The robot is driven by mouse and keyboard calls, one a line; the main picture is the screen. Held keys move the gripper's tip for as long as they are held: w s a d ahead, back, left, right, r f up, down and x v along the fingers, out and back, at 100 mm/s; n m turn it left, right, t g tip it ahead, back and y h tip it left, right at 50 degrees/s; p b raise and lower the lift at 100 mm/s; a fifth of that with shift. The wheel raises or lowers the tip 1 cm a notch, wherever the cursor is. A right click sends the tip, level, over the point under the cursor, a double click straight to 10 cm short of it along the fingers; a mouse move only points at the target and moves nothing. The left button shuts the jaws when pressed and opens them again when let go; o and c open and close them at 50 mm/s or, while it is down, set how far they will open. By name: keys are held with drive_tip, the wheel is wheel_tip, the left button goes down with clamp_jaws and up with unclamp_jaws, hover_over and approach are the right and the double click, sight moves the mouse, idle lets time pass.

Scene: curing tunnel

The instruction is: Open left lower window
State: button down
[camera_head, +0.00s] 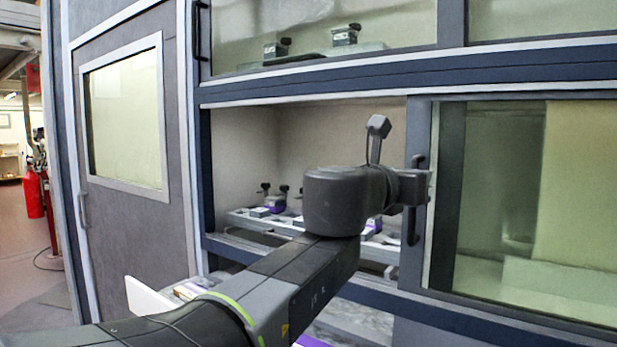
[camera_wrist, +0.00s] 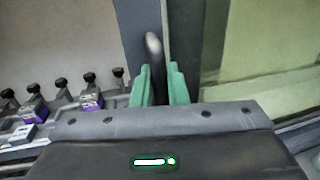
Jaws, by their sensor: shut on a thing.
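The lower left opening is uncovered, and its inside shows between the left post and the window frame. The left lower window's frame (camera_head: 418,130) stands at the right side of this opening, beside or over the right glass pane (camera_head: 540,200). Its dark vertical handle (camera_head: 412,228) is on that frame. My gripper (camera_wrist: 159,88) has its green fingers shut on the handle, whose rounded top (camera_wrist: 153,45) rises between them. In the head view my wrist hides the middle of the handle.
Inside the opening, a rack (camera_head: 240,217) holds several small parts with dark knobs and purple labels. An upper window (camera_head: 320,25) is above. A grey door (camera_head: 125,200) is at left, and a red fire extinguisher (camera_head: 33,195) stands beyond it.

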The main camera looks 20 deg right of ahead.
drive_tip(key=c, duration=1.5)
unclamp_jaws()
drive_tip(key=p+v, duration=0.4)
drive_tip(key=v, duration=0.9)
drive_tip(key=shift+s+a, duration=0.2)
drive_tip(key=shift+a, duration=0.15)
